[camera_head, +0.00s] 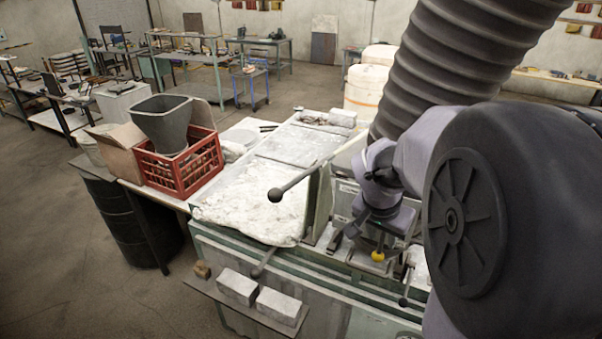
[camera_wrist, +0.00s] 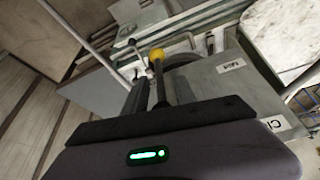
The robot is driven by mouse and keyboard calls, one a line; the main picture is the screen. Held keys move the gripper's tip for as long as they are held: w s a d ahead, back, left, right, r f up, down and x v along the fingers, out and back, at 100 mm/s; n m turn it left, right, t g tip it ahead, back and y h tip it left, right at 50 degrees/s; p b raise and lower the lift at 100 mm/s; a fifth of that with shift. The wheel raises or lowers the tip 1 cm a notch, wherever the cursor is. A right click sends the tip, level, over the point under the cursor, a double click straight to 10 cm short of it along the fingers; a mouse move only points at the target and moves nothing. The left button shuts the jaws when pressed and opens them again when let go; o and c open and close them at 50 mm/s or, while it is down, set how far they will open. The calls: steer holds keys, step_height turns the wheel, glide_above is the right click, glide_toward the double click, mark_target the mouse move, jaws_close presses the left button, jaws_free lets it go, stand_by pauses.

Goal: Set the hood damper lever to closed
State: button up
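The damper lever, a dark rod with a yellow ball knob, shows in the wrist view (camera_wrist: 157,54). Its knob also shows in the head view (camera_head: 377,256), just below my gripper (camera_head: 377,236). In the wrist view, the two dark fingers of my gripper (camera_wrist: 158,92) stand apart, with the lever's rod between them and the knob beyond the tips. Slim gaps seem to show beside the rod. A grey panel (camera_wrist: 215,85) beside the lever bears a small white label (camera_wrist: 232,66) and a larger label starting "Cl" (camera_wrist: 278,122), cut off by my gripper.
A long rod with a black ball (camera_head: 275,195) sticks out left of my arm. A ribbed grey duct (camera_head: 450,65) rises behind my arm. A red crate (camera_head: 180,172) holds a grey hopper. Two pale blocks (camera_head: 238,287) lie on the front ledge.

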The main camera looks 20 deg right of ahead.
steer(key=shift+x, duration=0.85)
jaws_close()
steer(key=shift+a+r, duration=0.1)
steer(key=shift+a, duration=0.05)
steer(key=shift+w+r, duration=0.15)
steer(key=shift+r, duration=0.05)
stand_by(0.5)
